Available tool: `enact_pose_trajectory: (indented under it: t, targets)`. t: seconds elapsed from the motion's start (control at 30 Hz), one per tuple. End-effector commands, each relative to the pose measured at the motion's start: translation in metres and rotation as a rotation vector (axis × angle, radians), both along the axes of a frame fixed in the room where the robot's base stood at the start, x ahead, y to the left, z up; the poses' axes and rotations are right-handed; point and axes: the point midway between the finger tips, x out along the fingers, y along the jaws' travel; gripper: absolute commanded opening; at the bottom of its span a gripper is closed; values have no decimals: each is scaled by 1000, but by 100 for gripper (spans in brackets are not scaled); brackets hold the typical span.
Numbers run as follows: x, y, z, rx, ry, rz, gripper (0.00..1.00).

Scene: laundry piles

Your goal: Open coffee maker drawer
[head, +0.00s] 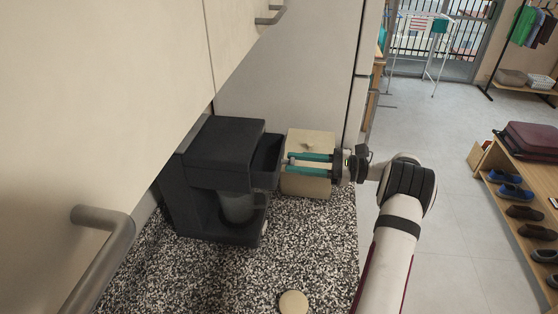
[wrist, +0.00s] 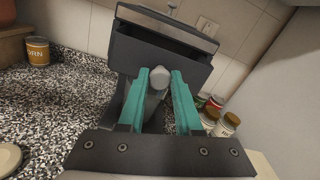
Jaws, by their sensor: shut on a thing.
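The black coffee maker (head: 215,150) stands on the speckled counter under the cabinets. Its drawer (head: 266,150) sticks out from the upper body toward my gripper, and its open top shows. In the wrist view the dark drawer front (wrist: 150,55) fills the upper middle, with a gap behind it. My gripper (head: 291,162) has teal fingers and reaches in from the right. In the wrist view its fingers (wrist: 159,80) are shut on the grey round drawer knob (wrist: 160,74). A pot (head: 238,207) sits in the lower part of the coffee maker.
A beige box (head: 308,141) stands right behind my gripper. A round beige disc (head: 293,302) lies on the front counter (head: 215,275). The wrist view shows a corn can (wrist: 37,51) and several jars (wrist: 227,125). A cabinet handle (head: 103,232) juts out at left.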

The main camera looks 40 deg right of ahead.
Motion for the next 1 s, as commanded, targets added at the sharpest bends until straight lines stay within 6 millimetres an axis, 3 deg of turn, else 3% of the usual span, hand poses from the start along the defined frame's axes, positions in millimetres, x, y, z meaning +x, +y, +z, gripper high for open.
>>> enact_pose_trajectory:
  t: [0.2,0.53,0.57,0.7,1.0]
  targets:
    - [-23,-23,0,0,0,-3,0]
    - [-24,-24,0,-1,0,-1,0]
    - [-24,-24,0,-1,0,-1,39]
    - [-24,-24,0,0,0,-2,64]
    - [-25,-25,0,0,0,-2,64]
